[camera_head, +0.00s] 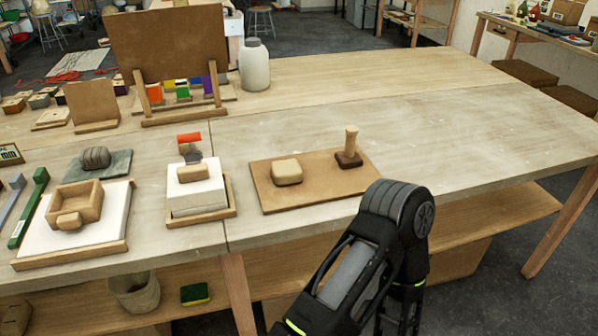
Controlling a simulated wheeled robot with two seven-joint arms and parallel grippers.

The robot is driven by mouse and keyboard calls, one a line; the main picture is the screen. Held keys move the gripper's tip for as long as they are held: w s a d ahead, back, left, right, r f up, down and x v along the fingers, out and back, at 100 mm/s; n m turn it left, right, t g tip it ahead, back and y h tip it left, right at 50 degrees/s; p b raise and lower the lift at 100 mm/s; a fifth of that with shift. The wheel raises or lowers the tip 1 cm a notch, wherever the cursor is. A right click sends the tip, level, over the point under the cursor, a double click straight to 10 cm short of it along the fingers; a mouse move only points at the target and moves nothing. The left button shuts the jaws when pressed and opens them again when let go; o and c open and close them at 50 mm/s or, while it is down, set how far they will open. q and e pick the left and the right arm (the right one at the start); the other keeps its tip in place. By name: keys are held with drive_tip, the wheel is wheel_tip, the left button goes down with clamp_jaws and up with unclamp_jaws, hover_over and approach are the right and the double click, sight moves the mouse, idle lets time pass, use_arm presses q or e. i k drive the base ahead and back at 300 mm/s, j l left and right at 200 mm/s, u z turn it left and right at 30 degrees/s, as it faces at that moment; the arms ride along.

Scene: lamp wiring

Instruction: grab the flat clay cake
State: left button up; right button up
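A beige, rounded, low clay piece (287,171) lies on the left part of a brown board (316,192) at the table's front. It looks like the flat clay cake, but I cannot be sure. A wooden stamp-like tool (348,149) with a dark base stands upright on the same board. A small clay piece (193,172) sits on a white block (196,193) to the left. My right arm shows at the bottom right, in front of the board, but its gripper is out of view. My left gripper is not in view.
At the left stand a clay box (75,202) on a white slab (110,235) and a ribbed grey lump (95,157) on a slate. A pale jar (254,66) and an upright wooden panel (170,42) stand at the back. The table's right half is clear.

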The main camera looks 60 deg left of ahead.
sight(288, 172)
drive_tip(key=k+j, duration=0.65)
drive_tip(key=k, duration=0.2)
